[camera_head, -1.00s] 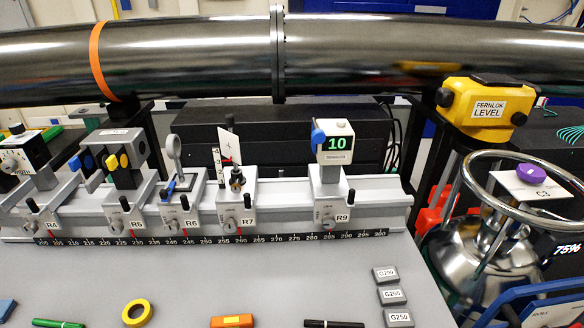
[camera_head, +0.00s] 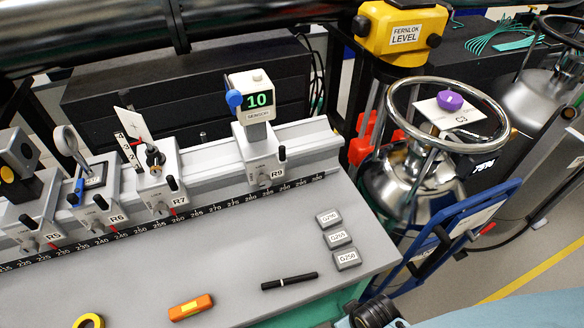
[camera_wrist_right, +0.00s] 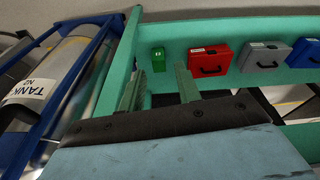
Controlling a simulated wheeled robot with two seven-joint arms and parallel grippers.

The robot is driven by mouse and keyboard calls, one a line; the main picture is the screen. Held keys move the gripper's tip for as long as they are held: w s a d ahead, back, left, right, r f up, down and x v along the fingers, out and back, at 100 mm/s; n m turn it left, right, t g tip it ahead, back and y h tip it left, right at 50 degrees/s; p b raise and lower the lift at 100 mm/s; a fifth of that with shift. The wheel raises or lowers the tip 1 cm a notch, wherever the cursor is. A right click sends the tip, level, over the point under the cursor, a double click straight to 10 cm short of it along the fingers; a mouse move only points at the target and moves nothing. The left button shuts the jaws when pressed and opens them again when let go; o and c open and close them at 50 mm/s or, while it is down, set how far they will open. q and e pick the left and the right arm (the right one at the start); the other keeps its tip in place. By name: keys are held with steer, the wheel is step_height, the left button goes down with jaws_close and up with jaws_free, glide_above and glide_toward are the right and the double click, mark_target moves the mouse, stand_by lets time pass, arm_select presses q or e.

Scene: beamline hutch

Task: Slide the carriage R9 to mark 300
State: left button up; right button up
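Carriage R9 (camera_head: 262,165) stands on the grey rail (camera_head: 310,134) as the rightmost carriage, carrying a blue-knobbed display (camera_head: 257,100) that reads 10. The black scale strip (camera_head: 215,209) runs along the rail's front, with 300 near its right end. R9 sits left of 300, somewhere around the 280s; its exact mark is too small to read. Carriage R7 (camera_head: 160,185) is to its left, with a clear gap. My right gripper (camera_wrist_right: 160,86) has its two fingers apart and nothing between them. It is away from R9. My left gripper is out of view.
Carriages R6 (camera_head: 99,205) and R5 (camera_head: 33,225) stand further left. Grey blocks (camera_head: 337,238), a black pen (camera_head: 289,281) and an orange block (camera_head: 190,307) lie on the bench. A handwheel tank (camera_head: 405,185) stands right. Cases, including a red one (camera_wrist_right: 208,60), show in the wrist view.

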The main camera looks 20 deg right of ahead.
mark_target(284, 152)
step_height(284, 152, up, 15)
steer(key=w+t+p, duration=0.1)
steer(key=w+p, duration=0.1)
steer(key=w+r+t, duration=0.1)
steer(key=w, duration=0.2)
steer(key=w+d+r+m+t, duration=0.1)
steer(key=w+t, duration=0.1)
steer(key=w, duration=0.1)
steer(key=w+d+r+t+h, duration=0.1)
steer(key=w+r+t, duration=0.1)
steer(key=w, duration=0.1)
steer(key=shift+m, duration=0.4)
steer(key=w+r+t, duration=0.1)
steer(key=w+r, duration=0.1)
steer(key=w+r+t, duration=0.2)
steer(key=shift+w+a+t, duration=0.1)
steer(key=shift+w+t, duration=0.2)
steer(key=shift+w, duration=0.05)
steer(key=w+a+r+n+t+y, duration=0.2)
steer(key=w+a+r+t+y, duration=0.35)
steer(key=r, duration=0.35)
steer(key=shift+h, duration=0.35)
steer(key=x, duration=0.8)
steer(key=p+x, duration=0.1)
steer(key=x, duration=0.3)
steer(key=shift+f, duration=0.25)
steer(key=shift+c, duration=0.2)
jaws_close()
